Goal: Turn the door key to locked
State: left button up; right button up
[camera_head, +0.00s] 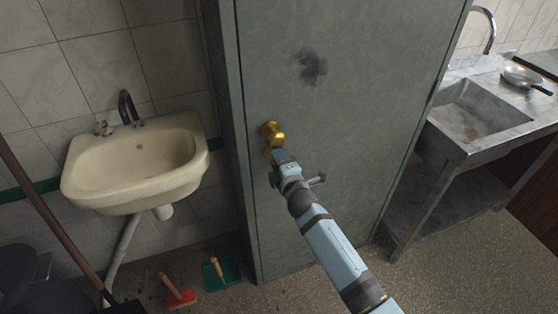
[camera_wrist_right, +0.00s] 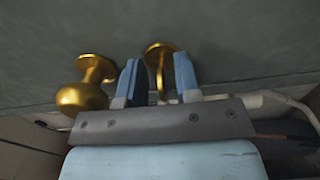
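The grey metal door (camera_head: 345,110) is shut and has a brass knob (camera_head: 271,131) near its left edge. The knob also shows at the left of the right wrist view (camera_wrist_right: 86,88). Just below the knob is a brass key fitting, partly hidden by my right gripper (camera_head: 279,157). In the right wrist view, the brass key (camera_wrist_right: 160,62) stands between the two blue fingers of my right gripper (camera_wrist_right: 159,82). The fingers are apart, one on each side of the key, with a narrow gap showing. My left gripper is not in view.
A cream washbasin (camera_head: 140,165) hangs on the tiled wall left of the door. A metal sink counter (camera_head: 480,130) with a pan (camera_head: 522,77) stands at the right. A red brush (camera_head: 178,297) and a green dustpan (camera_head: 222,272) lie on the floor.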

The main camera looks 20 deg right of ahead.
jog(key=s+b, duration=0.1)
jog(key=s, duration=1.2)
jog(key=shift+s+d, duration=0.25)
jog(key=shift+s, duration=0.15)
jog(key=s+f+m+g+y+p, duration=0.1)
jog(key=s+f+m+g+p, duration=0.1)
jog(key=s+m, duration=0.3)
jog(key=s+a+f+m+g+p, duration=0.1)
jog(key=s+m+p, duration=0.3)
jog(key=s, duration=0.4)
jog(key=s+f+m+g+y+p, duration=0.1)
jog(key=s+f+m+g+p, duration=0.2)
jog(key=s+m, duration=0.3)
jog(key=shift+s+a+f+g+y, duration=0.15)
jog(key=shift+s+f+g+y, duration=0.15)
jog(key=shift+s+f+g, duration=0.35)
jog(key=shift+s, duration=0.15)
